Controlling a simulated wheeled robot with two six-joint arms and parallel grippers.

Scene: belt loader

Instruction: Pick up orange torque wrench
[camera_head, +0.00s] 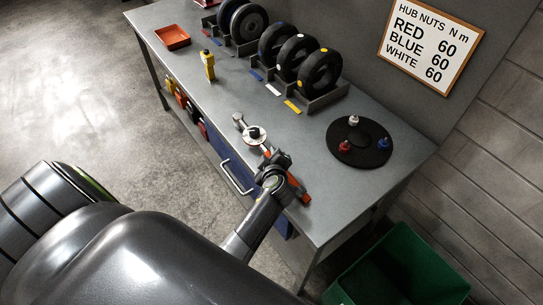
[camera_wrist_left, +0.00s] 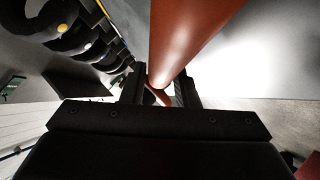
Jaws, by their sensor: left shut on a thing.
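The orange torque wrench (camera_head: 295,184) lies along the front part of the grey bench, its metal head towards the back left and its orange handle towards the front right. My left gripper (camera_head: 275,161) comes over the bench edge and is shut around the middle of the wrench, hiding part of it. In the left wrist view the orange handle (camera_wrist_left: 187,38) passes between the two black fingers (camera_wrist_left: 160,92). I cannot tell whether the wrench touches the bench top. My right gripper is not in view.
A black round plate (camera_head: 348,151) with red, white and blue nuts lies right of the wrench. Wheels in racks (camera_head: 297,58) line the back. A yellow tool (camera_head: 208,66) stands farther left, near an orange tray (camera_head: 172,38). A green bin (camera_head: 398,268) stands at lower right.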

